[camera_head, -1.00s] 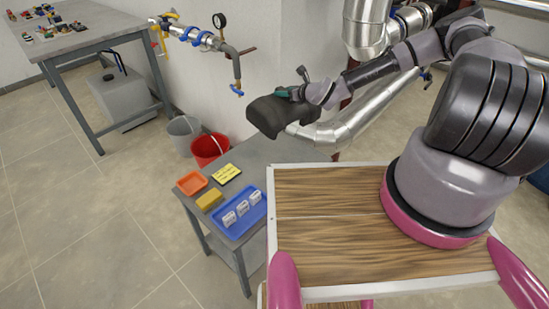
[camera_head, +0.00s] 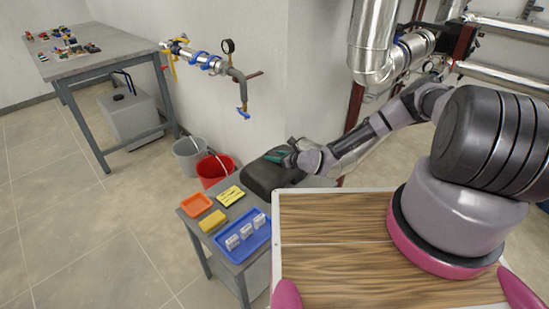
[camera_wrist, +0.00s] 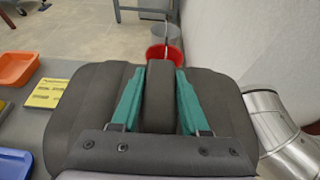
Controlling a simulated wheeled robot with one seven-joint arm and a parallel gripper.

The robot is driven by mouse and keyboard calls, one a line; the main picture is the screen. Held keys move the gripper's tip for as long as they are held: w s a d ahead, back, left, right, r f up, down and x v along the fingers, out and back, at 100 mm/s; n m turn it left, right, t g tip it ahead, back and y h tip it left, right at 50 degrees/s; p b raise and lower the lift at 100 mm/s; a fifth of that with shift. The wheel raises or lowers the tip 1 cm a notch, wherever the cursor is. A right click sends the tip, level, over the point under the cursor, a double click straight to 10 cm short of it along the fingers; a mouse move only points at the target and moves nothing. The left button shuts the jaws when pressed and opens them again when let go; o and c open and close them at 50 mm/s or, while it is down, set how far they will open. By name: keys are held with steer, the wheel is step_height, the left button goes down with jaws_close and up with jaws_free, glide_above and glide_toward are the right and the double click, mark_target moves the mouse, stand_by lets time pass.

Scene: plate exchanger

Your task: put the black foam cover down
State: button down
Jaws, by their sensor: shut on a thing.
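The black foam cover (camera_head: 262,178) is a dark, rounded, padded piece at the back right of the small grey table (camera_head: 232,180). In the wrist view the cover (camera_wrist: 85,105) fills the middle, with a raised ridge on top. My gripper (camera_head: 285,156) is above the cover, its green fingers pointing down. In the wrist view the green fingers (camera_wrist: 158,95) press on both sides of the ridge, so it is shut on the cover. The cover appears at tabletop height; its underside is hidden, so I cannot tell whether it touches.
On the small table are an orange tray (camera_head: 196,205), a yellow sponge (camera_head: 212,221), a yellow notepad (camera_head: 230,195) and a blue tray (camera_head: 232,256) with white labelled items. A red bucket (camera_head: 214,172) and grey bucket (camera_head: 188,154) stand behind. A silver pipe (camera_wrist: 275,125) is close right of the cover.

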steer(key=shift+f, duration=0.25)
steer(key=shift+c, duration=2)
jaws_free()
steer(key=shift+f, duration=0.1)
